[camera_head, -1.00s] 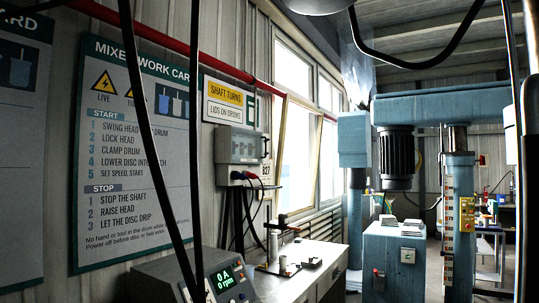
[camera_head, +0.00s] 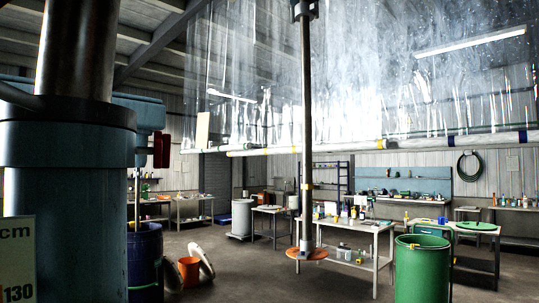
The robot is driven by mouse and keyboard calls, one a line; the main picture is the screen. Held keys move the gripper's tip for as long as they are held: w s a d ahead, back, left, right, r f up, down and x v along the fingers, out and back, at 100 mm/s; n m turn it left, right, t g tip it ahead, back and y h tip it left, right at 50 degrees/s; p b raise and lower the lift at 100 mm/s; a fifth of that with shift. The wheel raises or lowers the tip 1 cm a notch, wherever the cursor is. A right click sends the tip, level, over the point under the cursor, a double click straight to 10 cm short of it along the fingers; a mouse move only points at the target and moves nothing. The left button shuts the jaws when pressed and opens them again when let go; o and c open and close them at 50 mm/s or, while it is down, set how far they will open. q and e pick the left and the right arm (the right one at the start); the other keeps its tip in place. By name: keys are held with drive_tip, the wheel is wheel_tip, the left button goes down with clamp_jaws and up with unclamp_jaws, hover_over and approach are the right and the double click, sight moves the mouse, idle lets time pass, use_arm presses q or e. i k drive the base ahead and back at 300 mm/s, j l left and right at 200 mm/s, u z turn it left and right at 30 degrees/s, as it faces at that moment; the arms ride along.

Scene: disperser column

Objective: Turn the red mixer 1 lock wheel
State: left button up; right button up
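A dark red part (camera_head: 161,150) sticks out to the right of the large blue mixer column (camera_head: 65,190) at the left of the head view. It looks like a lock wheel seen nearly edge-on, but I cannot tell for sure, and part of it may be hidden behind the column. A scale plate (camera_head: 17,262) marked "cm" and "130" shows at the column's lower left. Neither of my grippers is in view.
A vertical shaft (camera_head: 306,150) with an orange-brown disc (camera_head: 307,254) hangs mid-view. A green drum (camera_head: 422,268) stands at right, a blue drum (camera_head: 145,255) and an orange bucket (camera_head: 188,271) beside the column. Work benches (camera_head: 350,232) stand behind; some floor between is clear.

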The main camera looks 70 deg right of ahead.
sight(161, 150)
drive_tip(key=k+l+z, duration=0.15)
drive_tip(key=l+z, duration=0.75)
drive_tip(key=l, duration=0.15)
